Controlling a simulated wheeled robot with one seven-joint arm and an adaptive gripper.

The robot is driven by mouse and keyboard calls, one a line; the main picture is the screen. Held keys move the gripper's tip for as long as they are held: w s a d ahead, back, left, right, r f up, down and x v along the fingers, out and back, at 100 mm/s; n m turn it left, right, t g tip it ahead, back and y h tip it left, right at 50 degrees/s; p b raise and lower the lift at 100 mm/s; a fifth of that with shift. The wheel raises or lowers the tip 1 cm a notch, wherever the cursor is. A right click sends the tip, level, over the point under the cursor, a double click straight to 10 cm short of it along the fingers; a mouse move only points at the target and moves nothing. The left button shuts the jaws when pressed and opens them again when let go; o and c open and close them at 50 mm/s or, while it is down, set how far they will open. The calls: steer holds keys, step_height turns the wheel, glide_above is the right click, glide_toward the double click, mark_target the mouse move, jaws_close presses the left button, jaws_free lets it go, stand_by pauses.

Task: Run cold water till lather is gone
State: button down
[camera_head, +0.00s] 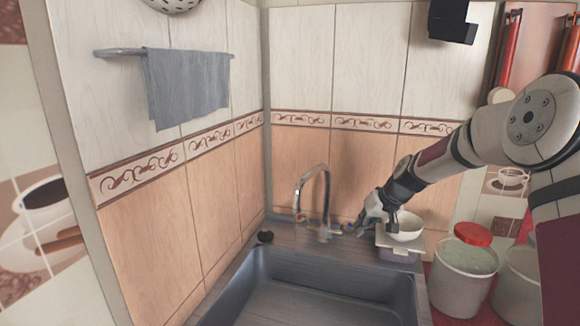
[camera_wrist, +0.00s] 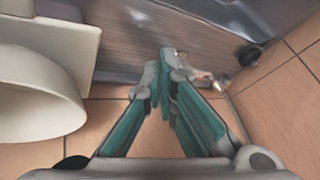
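The chrome faucet (camera_head: 326,195) stands at the back of the sink, its curved spout over the basin. A small blue-marked part (camera_head: 347,228) shows at its right base. No water stream is visible. The grey sink basin (camera_head: 300,306) is below; I see no lather in the part that shows. My gripper (camera_head: 361,222) is just right of the faucet's base. In the wrist view, its teal fingers (camera_wrist: 167,60) meet at the tips with nothing visible between them. A metal part of the faucet (camera_wrist: 206,80) shows just right of the tips; I cannot tell whether they touch.
A white bowl (camera_head: 408,228) sits on a pale box (camera_head: 398,254) close to my gripper's right; the bowl (camera_wrist: 30,95) fills the wrist view's left. A dark stopper (camera_head: 265,237) lies in the left corner. Tiled walls close the back.

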mark_target(348, 229)
steer(key=shift+s+d+r, duration=0.2)
steer(key=shift+s+r, duration=0.05)
steer(key=shift+r, duration=0.25)
steer(key=shift+r+p, duration=0.1)
steer(key=shift+p, duration=0.35)
steer(key=d+r+p, duration=0.1)
steer(key=p, duration=0.3)
steer(key=shift+p, duration=0.3)
steer(key=shift+d, duration=0.1)
steer(key=shift+w+f, duration=0.15)
steer(key=b+x, duration=0.3)
steer(key=x, duration=0.3)
steer(key=shift+w+f, duration=0.15)
steer(key=shift+f, duration=0.1)
steer(key=shift+f+b, duration=0.1)
steer(key=shift+b, duration=0.2)
